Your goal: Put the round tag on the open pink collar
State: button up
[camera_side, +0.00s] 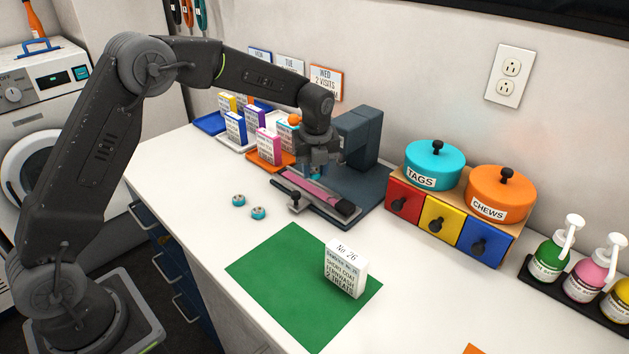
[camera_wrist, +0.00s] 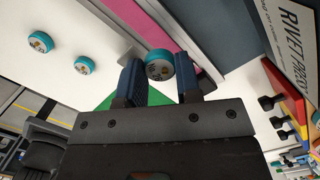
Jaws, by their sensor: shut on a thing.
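The pink collar (camera_side: 312,190) lies open and flat in a grey metal channel on the rivet press base. It also crosses the wrist view (camera_wrist: 190,25) as a pink strip. My gripper (camera_side: 319,168) is over the collar's far end, beside the press. Two similar tags (camera_side: 238,200) (camera_side: 258,212) lie loose on the white counter.
The dark rivet press (camera_side: 361,135) stands right behind my gripper. Several coloured boxes on trays (camera_side: 270,160) are at left. Right are drawers (camera_side: 440,219), the TAGS jar (camera_side: 435,158) and CHEWS jar (camera_side: 500,187). A white box (camera_side: 346,268) stands on the green mat (camera_side: 290,275).

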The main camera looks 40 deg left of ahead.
aim_at(315, 177)
jog(key=shift+f, duration=1.95)
jog(key=shift+f, duration=0.15)
jog(key=o, duration=0.9)
